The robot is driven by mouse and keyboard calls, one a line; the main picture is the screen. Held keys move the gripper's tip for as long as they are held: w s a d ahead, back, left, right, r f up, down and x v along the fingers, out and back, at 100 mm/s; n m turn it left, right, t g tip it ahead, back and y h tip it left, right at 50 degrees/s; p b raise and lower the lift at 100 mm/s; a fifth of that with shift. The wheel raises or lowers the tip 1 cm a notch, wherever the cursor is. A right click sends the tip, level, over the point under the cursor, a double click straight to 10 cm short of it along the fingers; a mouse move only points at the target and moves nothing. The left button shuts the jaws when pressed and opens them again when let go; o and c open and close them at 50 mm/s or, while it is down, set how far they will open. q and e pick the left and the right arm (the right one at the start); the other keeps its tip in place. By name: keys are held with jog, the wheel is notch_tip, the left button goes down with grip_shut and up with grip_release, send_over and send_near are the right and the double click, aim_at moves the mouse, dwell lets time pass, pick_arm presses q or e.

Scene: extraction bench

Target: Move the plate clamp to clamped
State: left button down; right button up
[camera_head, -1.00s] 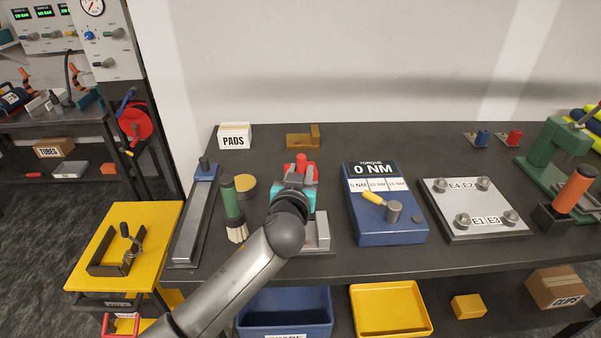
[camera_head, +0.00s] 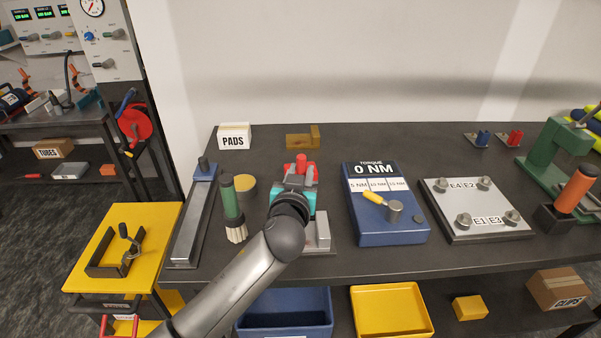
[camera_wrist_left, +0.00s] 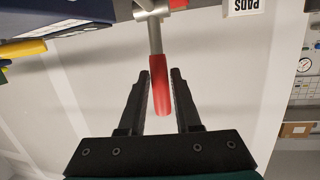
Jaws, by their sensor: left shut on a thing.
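The plate clamp (camera_head: 321,230) stands on the dark bench, left of the blue torque box. Its metal base shows to the right of my arm, and its red handle (camera_head: 301,163) sticks up just beyond my gripper. My left gripper (camera_head: 299,176), with teal parts, is over the clamp and hides most of it. In the left wrist view the red handle (camera_wrist_left: 160,88) lies between the two black fingers (camera_wrist_left: 161,80), and the gripper is shut on it. A silver rod runs from the handle to a crosspiece. My right gripper is not in view.
The blue torque box (camera_head: 385,225) is close on the right, beside a bolted plate (camera_head: 475,225). The bench behind holds a PADS box (camera_head: 234,136) and a brass block (camera_head: 303,138).

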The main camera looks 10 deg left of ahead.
pick_arm(q)
jog(key=shift+s+d+r+t+b, duration=0.1)
jog(key=shift+d+r+t+b, duration=0.1)
jog(key=shift+r+t+b, duration=0.3)
dwell(5.4)
jog(key=c, duration=1)
grip_release()
jog(key=shift+f, duration=0.1)
jog(key=o, duration=0.3)
jog(key=shift+s+f, duration=0.1)
jog(key=shift+o, duration=0.5)
jog(key=shift+f, duration=0.15)
jog(key=shift+s, duration=0.1)
jog(key=s+d+r, duration=0.1)
jog(key=s+r, duration=0.1)
jog(key=s, duration=1.3)
jog(key=shift+d+b, duration=0.2)
jog(key=shift+b, duration=0.1)
jog(key=shift+w, duration=0.1)
